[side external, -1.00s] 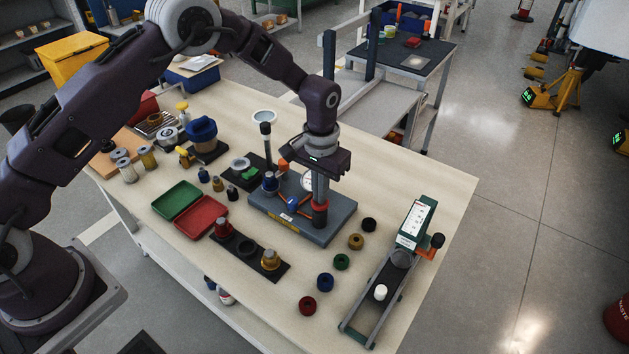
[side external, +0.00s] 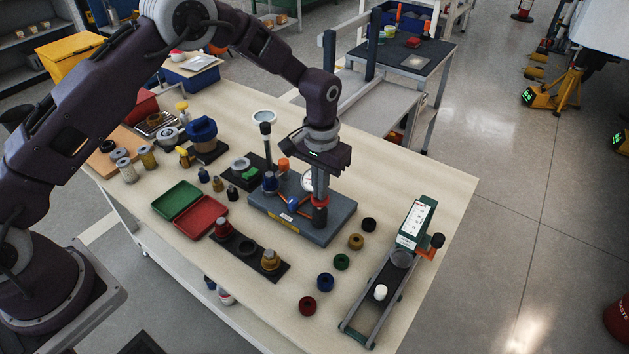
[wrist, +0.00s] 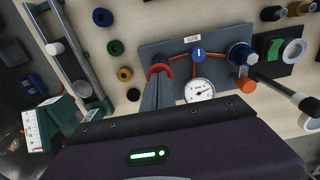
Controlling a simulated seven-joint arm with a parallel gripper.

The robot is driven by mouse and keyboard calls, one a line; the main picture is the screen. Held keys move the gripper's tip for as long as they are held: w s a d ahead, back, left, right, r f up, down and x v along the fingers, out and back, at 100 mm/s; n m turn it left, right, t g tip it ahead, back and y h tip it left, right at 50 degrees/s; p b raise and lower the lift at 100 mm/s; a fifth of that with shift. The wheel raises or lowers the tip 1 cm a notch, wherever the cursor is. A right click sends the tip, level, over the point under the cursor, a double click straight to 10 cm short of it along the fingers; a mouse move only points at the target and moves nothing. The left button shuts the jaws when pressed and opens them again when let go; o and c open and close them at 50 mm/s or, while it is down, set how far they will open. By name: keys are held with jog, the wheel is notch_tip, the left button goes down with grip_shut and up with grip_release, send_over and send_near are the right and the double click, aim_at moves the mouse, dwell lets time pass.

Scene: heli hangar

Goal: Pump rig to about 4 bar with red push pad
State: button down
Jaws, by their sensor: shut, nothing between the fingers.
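The pump rig is a grey base plate (side external: 335,236) on the bench, with orange pipes, a white gauge, blue knobs and an orange knob. It also shows in the wrist view (wrist: 182,47). The red push pad (side external: 320,199) tops a dark cylinder at the plate's right end. The pad shows as a red rim in the wrist view (wrist: 160,69). My gripper (side external: 320,190) is shut and empty, pointing down with its fingertips at the pad; exact contact is hidden. The gauge (wrist: 200,90) faces up in the wrist view; its needle is too small to read.
Several coloured rings (side external: 341,261) lie to the right, beside a grey rail fixture (side external: 362,317). A red tray (side external: 200,217) and a black strip with fittings (side external: 247,250) lie to the left front.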

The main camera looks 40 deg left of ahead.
jog(key=shift+f, duration=1.15)
jog(key=shift+r, duration=1.5)
jog(key=shift+f, duration=0.25)
jog(key=shift+f, duration=1.3)
jog(key=shift+r, duration=1.55)
jog(key=shift+f, duration=0.2)
